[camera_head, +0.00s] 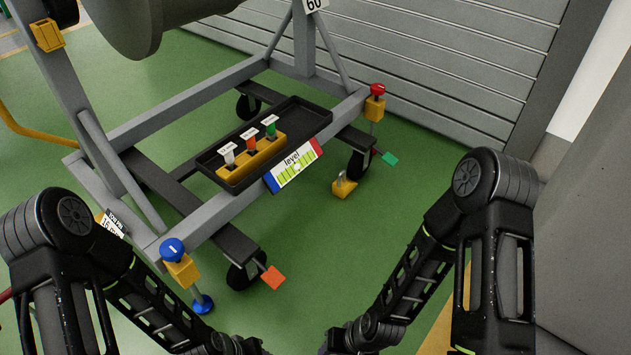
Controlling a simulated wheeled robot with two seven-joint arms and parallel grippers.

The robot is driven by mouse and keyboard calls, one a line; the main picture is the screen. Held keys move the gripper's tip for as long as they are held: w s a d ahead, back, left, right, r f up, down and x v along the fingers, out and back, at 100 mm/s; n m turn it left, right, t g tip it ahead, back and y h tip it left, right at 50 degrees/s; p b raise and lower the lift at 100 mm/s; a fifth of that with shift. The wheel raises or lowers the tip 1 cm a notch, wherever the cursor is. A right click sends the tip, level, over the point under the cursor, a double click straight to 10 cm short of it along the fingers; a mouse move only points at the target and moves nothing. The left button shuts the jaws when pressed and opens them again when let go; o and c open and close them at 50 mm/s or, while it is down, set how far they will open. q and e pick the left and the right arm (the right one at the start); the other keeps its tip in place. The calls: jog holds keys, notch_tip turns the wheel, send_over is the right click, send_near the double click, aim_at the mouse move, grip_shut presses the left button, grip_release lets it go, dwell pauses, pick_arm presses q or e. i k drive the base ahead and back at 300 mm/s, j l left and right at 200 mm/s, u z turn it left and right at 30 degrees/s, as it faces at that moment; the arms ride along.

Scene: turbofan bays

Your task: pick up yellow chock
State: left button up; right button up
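A small yellow block with a short grey post on top (344,188) stands on the green floor, right of the cart's tray and in front of a caster wheel. It is the only loose yellow block I see on the floor, and it looks like the yellow chock. Nothing touches it. My two arms come in from the lower left and lower right. Their wrists run off the bottom edge, nearer to me than the block, so both grippers are out of view and their state does not show.
A grey wheeled stand holds a black tray (208,156) with a yellow holder (262,157) of white, red and green pegs. A level card (293,167) hangs in front. Jacks with blue (172,249) and red (377,89) knobs flank it. Green floor before the block is clear.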

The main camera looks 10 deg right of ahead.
aim_at(342, 187)
jog(key=i+l+u, duration=0.15)
jog(key=l, duration=0.25)
jog(key=i+l+u, duration=0.2)
jog(key=l, duration=0.2)
jog(key=i+l+u, duration=0.15)
jog(key=l, duration=0.3)
jog(key=i+l+u, duration=0.2)
jog(key=l, duration=0.25)
jog(key=i+l, duration=0.1)
jog(key=l, duration=0.45)
jog(key=i+l, duration=0.1)
jog(key=l, duration=0.5)
jog(key=i+l, duration=0.1)
jog(key=l, duration=0.45)
jog(key=i+l+u, duration=0.1)
jog(key=l, duration=1.05)
jog(key=i, duration=0.05)
